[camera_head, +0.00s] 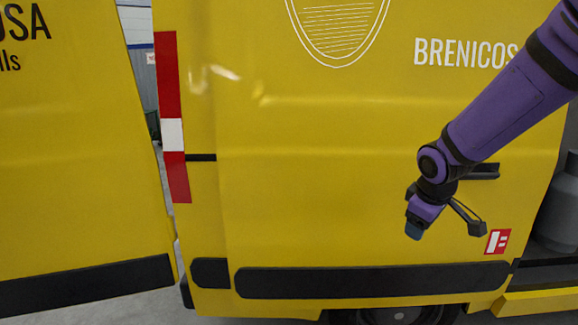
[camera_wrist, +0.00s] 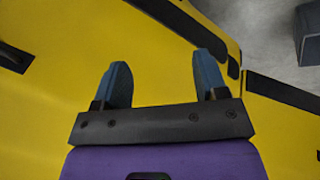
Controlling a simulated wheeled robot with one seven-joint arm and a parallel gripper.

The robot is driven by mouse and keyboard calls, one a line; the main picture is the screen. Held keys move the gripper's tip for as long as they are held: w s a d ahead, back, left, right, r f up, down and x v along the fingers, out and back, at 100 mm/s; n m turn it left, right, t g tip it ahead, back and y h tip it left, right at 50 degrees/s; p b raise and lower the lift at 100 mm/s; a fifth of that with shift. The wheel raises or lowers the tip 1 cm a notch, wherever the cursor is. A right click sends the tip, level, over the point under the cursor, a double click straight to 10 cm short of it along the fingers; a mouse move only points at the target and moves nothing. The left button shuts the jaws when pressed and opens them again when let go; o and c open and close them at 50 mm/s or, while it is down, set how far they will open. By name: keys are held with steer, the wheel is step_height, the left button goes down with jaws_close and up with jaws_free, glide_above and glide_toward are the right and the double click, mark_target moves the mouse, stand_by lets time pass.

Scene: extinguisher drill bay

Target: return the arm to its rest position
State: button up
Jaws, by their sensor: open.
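My arm (camera_head: 505,108) is purple with black joints. It reaches in from the upper right, bent at a joint, in front of a yellow van's side (camera_head: 320,190). My gripper (camera_head: 414,231) hangs at its end, pointing down, left of and below a dark door handle (camera_head: 486,172). In the wrist view, my gripper (camera_wrist: 163,78) has two blue-grey fingers set wide apart with nothing between them. Yellow bodywork (camera_wrist: 50,100) lies behind the fingers. The gap between gripper and van cannot be judged.
Another yellow panel (camera_head: 75,150) stands at the left, with a narrow gap showing floor. A black trim strip (camera_head: 370,280) runs low on the van. At the right edge, an opening shows a grey cylinder (camera_head: 560,208). Grey floor (camera_wrist: 265,40) shows at the wrist view's upper right.

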steer(key=s+r+m, duration=0.4)
steer(key=s+r, duration=0.3)
steer(key=s, duration=0.5)
steer(key=s+r+m+t+y, duration=0.1)
steer(key=s+r+m, duration=0.3)
steer(key=s, duration=0.9)
steer(key=shift+d+r, duration=0.45)
steer(key=shift+r, duration=0.95)
steer(key=shift+o, duration=0.2)
